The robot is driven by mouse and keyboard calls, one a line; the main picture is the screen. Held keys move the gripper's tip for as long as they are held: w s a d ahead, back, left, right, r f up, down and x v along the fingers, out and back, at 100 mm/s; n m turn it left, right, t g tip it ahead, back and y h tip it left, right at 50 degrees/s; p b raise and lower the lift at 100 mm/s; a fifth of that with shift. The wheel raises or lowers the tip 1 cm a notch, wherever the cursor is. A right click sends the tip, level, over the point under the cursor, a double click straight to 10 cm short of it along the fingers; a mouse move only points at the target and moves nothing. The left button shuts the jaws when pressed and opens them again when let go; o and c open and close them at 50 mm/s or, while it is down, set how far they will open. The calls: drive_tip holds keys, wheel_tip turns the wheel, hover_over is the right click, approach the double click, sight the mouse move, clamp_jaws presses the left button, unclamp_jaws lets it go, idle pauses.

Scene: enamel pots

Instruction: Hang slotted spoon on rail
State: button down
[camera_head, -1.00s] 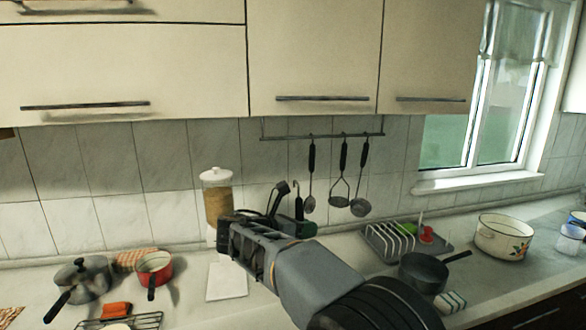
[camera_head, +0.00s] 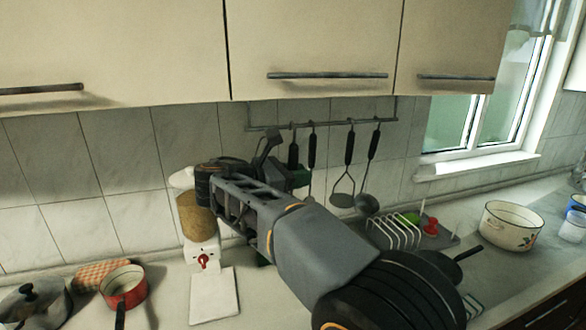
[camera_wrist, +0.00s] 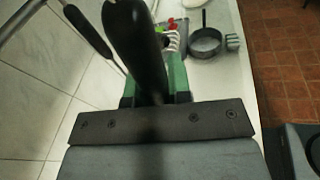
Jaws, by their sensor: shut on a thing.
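My gripper (camera_head: 299,178) is shut on the slotted spoon's black handle (camera_head: 293,153), which stands roughly upright. In the wrist view the handle (camera_wrist: 136,45) rises between the green fingers (camera_wrist: 181,84). The spoon's hook appears level with the rail (camera_head: 335,122) in the head view; I cannot tell whether it is over the bar or in front of it. The spoon's head is hidden behind my gripper. The rail runs along the tiled wall under the cabinets. Part of it seems to show at the wrist view's upper left (camera_wrist: 20,18).
Just right of the held spoon hang another black-handled utensil (camera_head: 312,148), a masher (camera_head: 343,195) and a ladle (camera_head: 367,203). A lidded jar dispenser (camera_head: 194,215) stands below left. A dish rack (camera_head: 392,234) and a dark pan (camera_head: 442,268) are on the counter right.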

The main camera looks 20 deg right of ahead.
drive_tip(key=shift+a+r+p, duration=0.1)
drive_tip(key=shift+a+p, duration=0.05)
drive_tip(key=shift+p, duration=0.25)
drive_tip(key=shift+w, duration=0.1)
drive_tip(key=w+f+p, duration=0.2)
drive_tip(key=w+p, duration=0.6)
drive_tip(key=w, duration=0.5)
drive_tip(key=shift+w+f+p, duration=0.2)
drive_tip(key=shift+w+p, duration=0.1)
drive_tip(key=shift+w, duration=0.1)
idle(1.2)
drive_tip(key=shift+f, duration=0.1)
idle(0.3)
